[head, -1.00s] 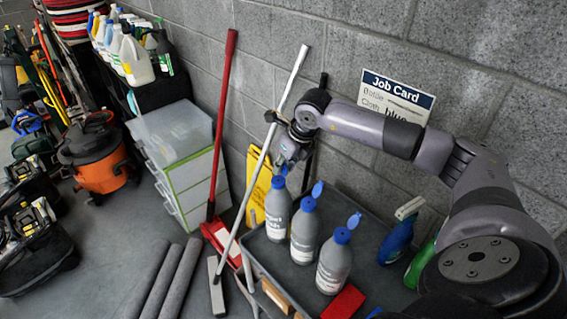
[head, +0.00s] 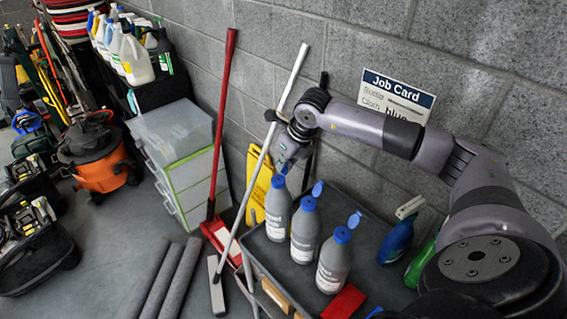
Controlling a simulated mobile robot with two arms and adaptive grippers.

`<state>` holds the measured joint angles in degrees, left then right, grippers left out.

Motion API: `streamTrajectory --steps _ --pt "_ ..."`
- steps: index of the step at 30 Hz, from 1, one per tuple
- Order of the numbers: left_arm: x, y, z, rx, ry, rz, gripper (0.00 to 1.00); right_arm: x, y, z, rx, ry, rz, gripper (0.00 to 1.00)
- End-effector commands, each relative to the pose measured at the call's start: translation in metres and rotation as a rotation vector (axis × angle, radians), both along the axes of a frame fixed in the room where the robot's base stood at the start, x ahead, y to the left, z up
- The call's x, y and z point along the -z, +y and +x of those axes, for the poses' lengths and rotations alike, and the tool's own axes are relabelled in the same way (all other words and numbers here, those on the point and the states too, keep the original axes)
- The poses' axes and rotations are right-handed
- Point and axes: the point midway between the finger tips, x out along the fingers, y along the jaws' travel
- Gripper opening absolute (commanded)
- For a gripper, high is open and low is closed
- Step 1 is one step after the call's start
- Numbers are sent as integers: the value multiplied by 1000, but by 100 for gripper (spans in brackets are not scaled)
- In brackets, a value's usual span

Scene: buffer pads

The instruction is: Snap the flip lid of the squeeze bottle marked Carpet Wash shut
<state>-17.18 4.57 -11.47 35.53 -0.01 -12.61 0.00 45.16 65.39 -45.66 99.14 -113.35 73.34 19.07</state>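Three grey squeeze bottles with blue caps stand upright on the dark cart top: a left bottle (head: 278,215), a middle bottle (head: 304,238) and a right bottle (head: 334,268). Their labels are too small to read surely, so I cannot tell which is Carpet Wash. The flip lids of the middle and right bottles stand open. No raised lid shows on the left bottle's cap (head: 278,182). My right gripper (head: 283,166) points down directly above that cap, at or very near it; its fingers are too small to judge. My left gripper is out of view.
The grey cart (head: 376,281) also holds a red sponge (head: 344,302), a blue spray bottle (head: 397,241) and a green bottle (head: 420,264). A white-handled pole (head: 262,160) and a red-handled tool (head: 222,130) lean close by on the left. A block wall is behind.

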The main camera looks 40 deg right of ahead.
Motion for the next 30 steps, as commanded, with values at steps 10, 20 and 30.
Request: streamTrajectory --steps 10,20,30 --pt "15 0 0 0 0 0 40 3 4 0 -3 -14 -72 0" --pt "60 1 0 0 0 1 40 7 15 0 -4 -51 -301 0" --pt "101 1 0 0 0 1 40 9 23 -2 -2 -77 -516 0"
